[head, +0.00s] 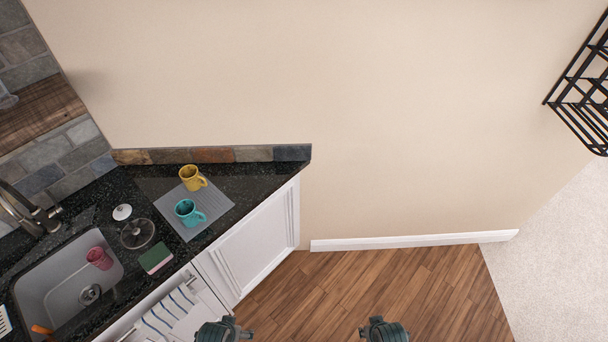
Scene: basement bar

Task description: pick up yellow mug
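The yellow mug (190,178) stands upright on the far part of a grey ribbed mat (213,206) on the black counter. Its handle points to the right. A teal mug (186,214) stands just nearer on the same mat, apart from it. My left gripper (223,331) and my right gripper (384,331) show only in part at the bottom edge, over the floor. Both are well away from the mugs. Their fingers cannot be made out, so whether they are open or shut is unclear.
A sink (40,284) with a pink cup (99,258) inside is at left. A sponge (156,258) and a dark round strainer (137,233) lie between sink and mat. A striped towel (167,311) hangs on the cabinet front. Wooden floor (400,285) is clear.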

